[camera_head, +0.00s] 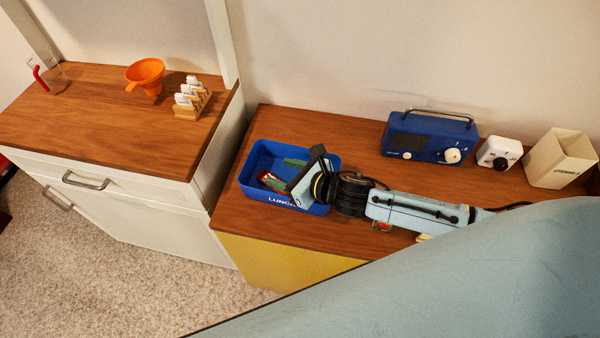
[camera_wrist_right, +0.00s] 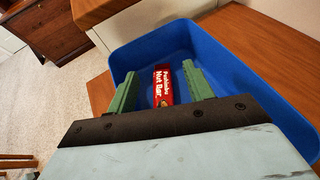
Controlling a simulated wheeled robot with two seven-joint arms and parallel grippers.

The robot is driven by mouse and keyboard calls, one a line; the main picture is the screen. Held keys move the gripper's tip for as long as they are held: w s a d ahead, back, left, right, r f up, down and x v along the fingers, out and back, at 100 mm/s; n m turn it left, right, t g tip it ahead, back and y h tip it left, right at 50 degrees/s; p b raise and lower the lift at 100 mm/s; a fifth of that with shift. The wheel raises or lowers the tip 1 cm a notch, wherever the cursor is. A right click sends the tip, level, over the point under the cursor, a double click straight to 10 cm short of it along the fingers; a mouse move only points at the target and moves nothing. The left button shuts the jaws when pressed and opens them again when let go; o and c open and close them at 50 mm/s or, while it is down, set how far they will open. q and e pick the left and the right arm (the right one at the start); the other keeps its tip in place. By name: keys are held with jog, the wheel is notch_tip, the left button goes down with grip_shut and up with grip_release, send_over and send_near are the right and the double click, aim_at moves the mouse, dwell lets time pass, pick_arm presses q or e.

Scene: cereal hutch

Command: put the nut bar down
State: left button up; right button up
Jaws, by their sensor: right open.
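The nut bar (camera_wrist_right: 163,86) has a red wrapper with white lettering. It is inside the blue lunch box (camera_wrist_right: 238,62), between the two green fingers of my right gripper (camera_wrist_right: 160,74), with gaps on both sides in the right wrist view. In the head view the bar (camera_head: 271,182) shows as a red patch in the lunch box (camera_head: 252,188), partly covered by the gripper. My right gripper (camera_head: 285,174) is open and reaches down into the box from the right. My left gripper is not in view.
The box stands on a wooden top (camera_head: 365,156) with a blue radio (camera_head: 432,138), a white timer (camera_head: 499,153) and a cream container (camera_head: 562,160) to its right. On the left cabinet are an orange funnel (camera_head: 146,74), a rack (camera_head: 190,101) and a glass (camera_head: 52,77).

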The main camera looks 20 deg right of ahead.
jog(key=v, duration=1.2)
jog(key=shift+r, duration=0.45)
